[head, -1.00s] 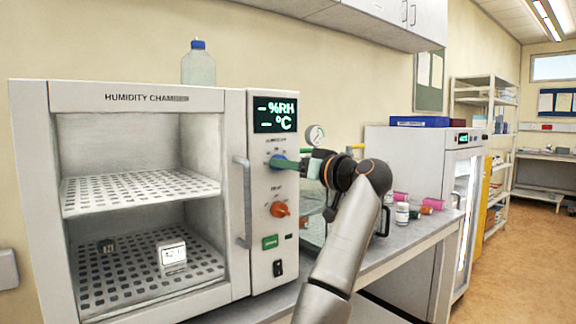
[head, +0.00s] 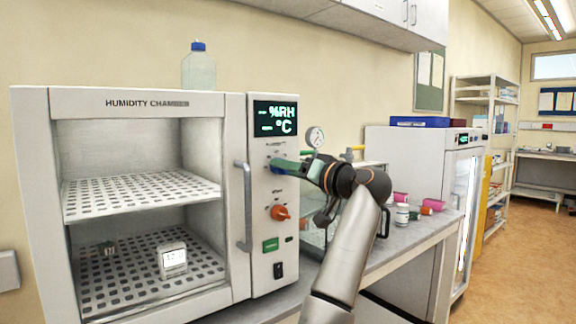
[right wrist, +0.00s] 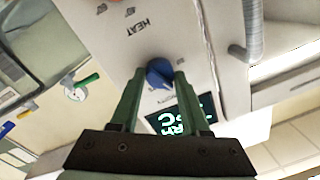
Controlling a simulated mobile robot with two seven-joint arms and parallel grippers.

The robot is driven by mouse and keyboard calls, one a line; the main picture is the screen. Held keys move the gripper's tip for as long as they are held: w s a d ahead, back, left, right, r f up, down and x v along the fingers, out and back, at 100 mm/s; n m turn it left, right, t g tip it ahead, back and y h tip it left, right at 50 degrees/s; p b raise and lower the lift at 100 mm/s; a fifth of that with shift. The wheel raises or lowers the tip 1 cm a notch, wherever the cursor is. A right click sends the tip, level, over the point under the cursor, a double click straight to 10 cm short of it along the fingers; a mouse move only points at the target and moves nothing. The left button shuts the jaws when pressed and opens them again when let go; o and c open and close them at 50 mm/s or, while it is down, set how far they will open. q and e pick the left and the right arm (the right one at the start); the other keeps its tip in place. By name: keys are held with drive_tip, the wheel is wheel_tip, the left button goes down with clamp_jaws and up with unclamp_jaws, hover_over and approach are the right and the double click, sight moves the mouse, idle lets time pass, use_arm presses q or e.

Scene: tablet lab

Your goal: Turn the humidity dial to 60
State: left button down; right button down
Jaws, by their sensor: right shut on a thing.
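The white humidity chamber (head: 150,101) stands on the bench with its front open. Its blue humidity dial (head: 272,159) is on the right-hand panel, below the display (head: 275,118), which shows dashes before %RH and °C. My right gripper (head: 281,164) reaches the dial from the right. In the right wrist view, its two green fingers (right wrist: 156,79) are shut on the blue dial (right wrist: 157,68), one on each side. The fingers partly hide the dial and its scale, so its setting cannot be read. My left gripper is not in view.
An orange dial (head: 280,212) and a green button (head: 271,245) sit lower on the panel. A vertical door handle (head: 243,205) stands out just left of the panel. Small jars (head: 402,213) stand on the bench to the right.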

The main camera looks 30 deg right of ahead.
drive_tip(key=m+p, duration=0.2)
drive_tip(key=m, duration=0.3)
drive_tip(key=shift+p, duration=0.3)
drive_tip(key=shift+f, duration=0.1)
drive_tip(key=c, duration=0.6)
unclamp_jaws()
drive_tip(key=shift+o, duration=0.9)
